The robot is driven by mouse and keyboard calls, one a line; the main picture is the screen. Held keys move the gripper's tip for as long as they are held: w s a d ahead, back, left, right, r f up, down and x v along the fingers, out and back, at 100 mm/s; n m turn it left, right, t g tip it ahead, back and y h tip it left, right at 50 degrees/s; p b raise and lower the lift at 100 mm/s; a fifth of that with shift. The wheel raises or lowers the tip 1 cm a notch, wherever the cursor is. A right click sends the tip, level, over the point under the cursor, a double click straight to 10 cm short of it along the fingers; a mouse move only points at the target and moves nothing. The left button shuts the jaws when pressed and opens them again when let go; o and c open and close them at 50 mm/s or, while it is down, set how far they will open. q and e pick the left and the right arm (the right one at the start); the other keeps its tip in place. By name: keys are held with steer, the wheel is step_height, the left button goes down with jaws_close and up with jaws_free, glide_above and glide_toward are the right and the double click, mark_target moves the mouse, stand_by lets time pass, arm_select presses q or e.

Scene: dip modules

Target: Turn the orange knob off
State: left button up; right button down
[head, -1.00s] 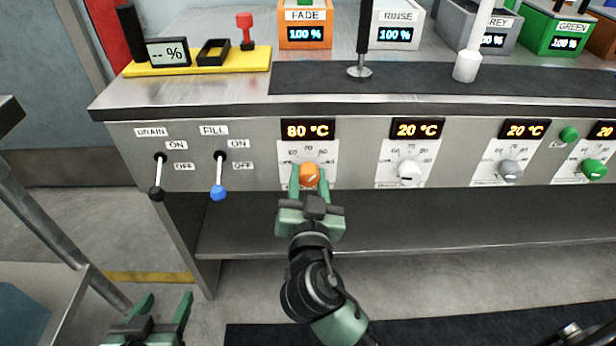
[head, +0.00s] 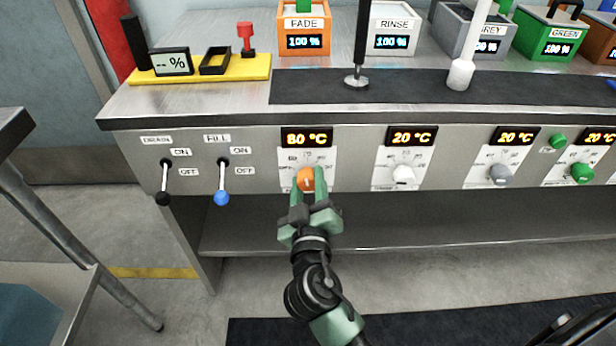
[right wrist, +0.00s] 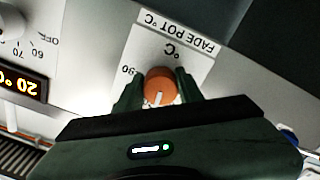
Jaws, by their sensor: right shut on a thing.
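The orange knob (head: 306,179) sits on a white dial plate on the front panel, below a display (head: 306,137) that reads 80 °C. My right gripper (head: 309,190) reaches up to it from below and is shut on the knob, one finger on each side. In the right wrist view the orange knob (right wrist: 160,86) shows between the two dark green fingers, with a white pointer line on its face. The plate there reads FADE POT °C, upside down. Part of the dial scale is hidden by the gripper. My left gripper is not in view.
A white knob (head: 403,175), a grey knob (head: 500,174) and a green knob (head: 582,173) sit to the right along the panel. Two levers, black-tipped (head: 163,197) and blue-tipped (head: 222,197), are to the left. An open shelf (head: 420,238) lies below.

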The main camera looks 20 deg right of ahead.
steer(key=shift+r+n+p, duration=0.1)
steer(key=shift+n+p, duration=0.35)
steer(key=shift+n, duration=0.55)
steer(key=n+p, duration=0.3)
steer(key=n, duration=0.3)
steer(key=shift+r, duration=0.1)
steer(key=n+p, duration=0.3)
steer(key=n, duration=0.2)
steer(key=shift+n+p, duration=0.3)
steer(key=shift+n, duration=0.1)
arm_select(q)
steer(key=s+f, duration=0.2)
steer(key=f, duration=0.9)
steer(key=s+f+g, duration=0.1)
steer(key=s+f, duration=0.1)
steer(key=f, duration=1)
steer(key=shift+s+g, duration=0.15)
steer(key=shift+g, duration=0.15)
arm_select(e)
steer(key=shift+n, duration=0.4)
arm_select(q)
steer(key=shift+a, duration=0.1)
arm_select(e)
steer(key=c, duration=0.9)
jaws_free()
